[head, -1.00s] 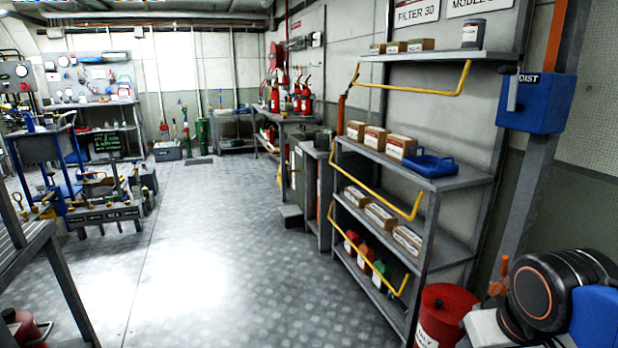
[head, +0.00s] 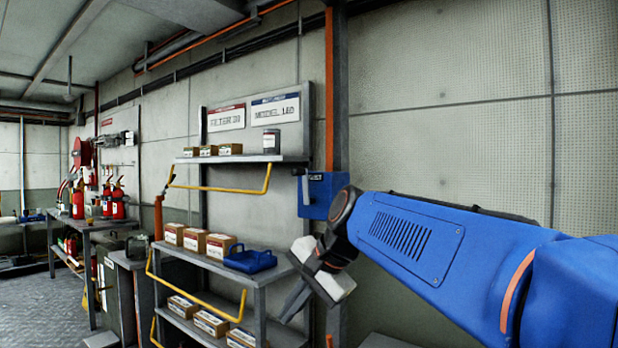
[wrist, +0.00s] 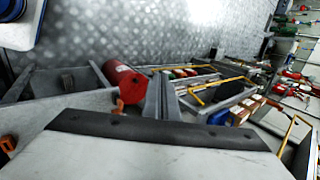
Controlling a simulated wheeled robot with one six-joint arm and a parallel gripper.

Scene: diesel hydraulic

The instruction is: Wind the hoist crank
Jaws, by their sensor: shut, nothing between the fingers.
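The hoist is a blue box (head: 326,190) on a grey post against the wall, right of the shelf unit in the head view. Its grey crank handle (head: 305,188) hangs upright at the box's left side. My gripper (head: 288,310) is below the box and slightly left, in front of the shelf's right end, pointing down and left. It is shut and empty, apart from the crank. In the wrist view the gripper (wrist: 162,88) points down toward the floor area. Neither the hoist box nor the crank can be made out there.
A grey shelf unit (head: 278,277) with yellow rails holds boxes and a blue tray (head: 250,258). A red drum (wrist: 123,82) stands on the floor in the wrist view. A bench with red extinguishers (head: 118,203) is farther left. The wall right of the post is bare.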

